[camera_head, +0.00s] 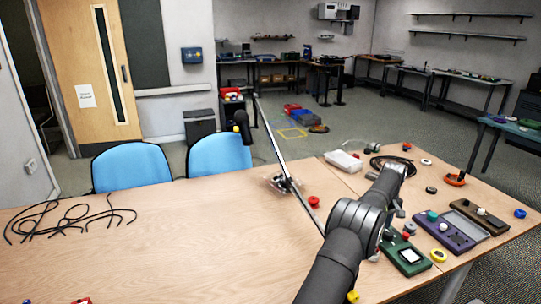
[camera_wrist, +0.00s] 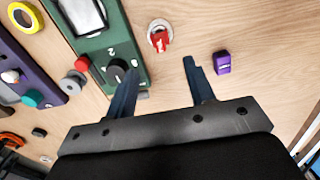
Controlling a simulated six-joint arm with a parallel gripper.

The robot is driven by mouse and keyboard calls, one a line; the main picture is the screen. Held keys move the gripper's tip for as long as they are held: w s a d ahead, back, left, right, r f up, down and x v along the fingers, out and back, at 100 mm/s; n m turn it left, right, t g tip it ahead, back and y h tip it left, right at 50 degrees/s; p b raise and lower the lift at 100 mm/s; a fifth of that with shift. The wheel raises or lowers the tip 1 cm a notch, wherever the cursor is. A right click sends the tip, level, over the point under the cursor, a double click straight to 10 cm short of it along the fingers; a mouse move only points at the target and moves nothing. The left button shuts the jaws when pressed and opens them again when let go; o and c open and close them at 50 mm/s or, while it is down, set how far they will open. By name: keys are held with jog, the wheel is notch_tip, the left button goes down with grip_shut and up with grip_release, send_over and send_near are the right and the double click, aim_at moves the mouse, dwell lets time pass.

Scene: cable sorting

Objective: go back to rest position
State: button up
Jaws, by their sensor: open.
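My gripper shows in the wrist view (camera_wrist: 158,80) with its two fingers spread apart and nothing between them. It hangs above the wooden table (camera_wrist: 180,15), close to a green device (camera_wrist: 110,45) with a screen and a black knob. In the head view my arm reaches over the right part of the table (camera_head: 150,250), and its fingertips are hidden behind the arm. The green device also shows in the head view (camera_head: 408,257), just right of my arm.
Black cables (camera_head: 65,220) lie loose at the table's left. A coiled cable (camera_head: 392,163), a clear tray (camera_head: 343,161), a purple box (camera_head: 445,232) and a brown box (camera_head: 480,217) are at the right. A red item (camera_wrist: 160,38) and a purple item (camera_wrist: 222,62) lie near my fingers. The table's middle is mostly clear.

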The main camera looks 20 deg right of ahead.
notch_tip(320, 180, down, 10)
jog(key=shift+f, duration=0.15)
notch_tip(320, 180, up, 3)
jog(key=shift+r, duration=0.5)
jog(key=shift+f, duration=0.15)
